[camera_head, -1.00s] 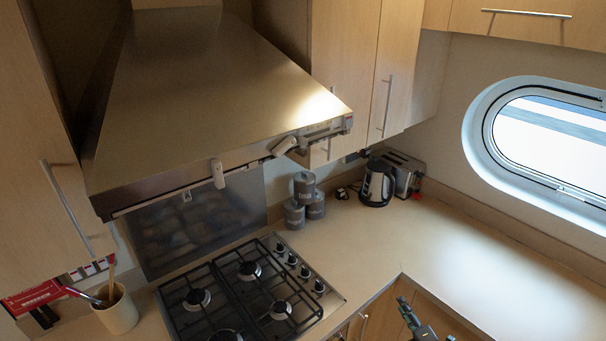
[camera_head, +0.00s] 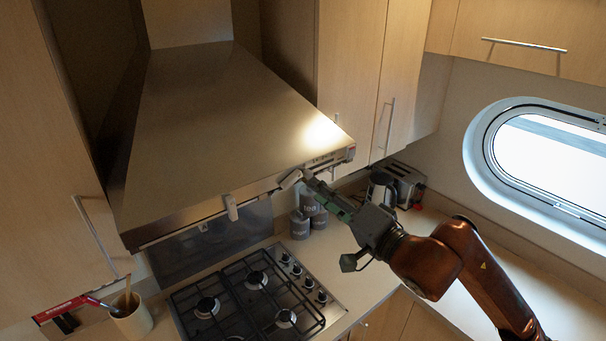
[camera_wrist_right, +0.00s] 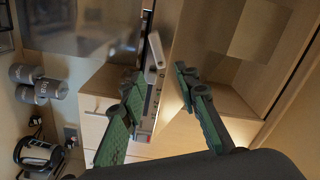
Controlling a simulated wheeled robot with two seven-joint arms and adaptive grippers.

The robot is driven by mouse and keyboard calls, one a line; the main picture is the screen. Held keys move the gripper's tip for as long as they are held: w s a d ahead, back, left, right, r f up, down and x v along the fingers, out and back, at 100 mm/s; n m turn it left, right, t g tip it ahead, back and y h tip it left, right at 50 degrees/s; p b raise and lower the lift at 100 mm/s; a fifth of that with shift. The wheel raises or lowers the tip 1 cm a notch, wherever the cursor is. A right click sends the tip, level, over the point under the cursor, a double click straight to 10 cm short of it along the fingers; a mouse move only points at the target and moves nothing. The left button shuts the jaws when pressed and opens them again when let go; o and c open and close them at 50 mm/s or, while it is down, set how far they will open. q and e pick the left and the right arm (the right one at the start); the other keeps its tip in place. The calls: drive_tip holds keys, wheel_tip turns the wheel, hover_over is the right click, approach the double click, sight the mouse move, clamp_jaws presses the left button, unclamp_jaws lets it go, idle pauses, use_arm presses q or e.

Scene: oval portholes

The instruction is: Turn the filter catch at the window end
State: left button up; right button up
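The window-end filter catch (camera_head: 290,179) is a small pale lever on the hood's front lower edge, set at a slant. A second pale catch (camera_head: 231,207) hangs nearly upright further left on that edge. My right gripper (camera_head: 312,182) is beside the window-end catch, its fingers pointing left toward it. In the right wrist view my right gripper (camera_wrist_right: 157,76) has its green fingers apart, and the window-end catch (camera_wrist_right: 155,50) shows in the gap between the tips, or just beyond it. Contact cannot be told. My left gripper is not in view.
The steel hood (camera_head: 225,130) overhangs the gas hob (camera_head: 250,295). Grey canisters (camera_head: 300,224), a kettle (camera_head: 381,188) and a toaster (camera_head: 402,182) stand at the back, below and behind my right arm. A utensil pot (camera_head: 132,318) stands at lower left.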

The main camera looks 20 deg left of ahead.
sight(298, 178)
drive_tip(key=p+x, duration=0.3)
drive_tip(key=x, duration=0.3)
drive_tip(key=shift+a, duration=0.2)
drive_tip(key=shift+w+a, duration=0.3)
drive_tip(key=shift+w, duration=0.05)
drive_tip(key=shift+f, duration=0.1)
clamp_jaws()
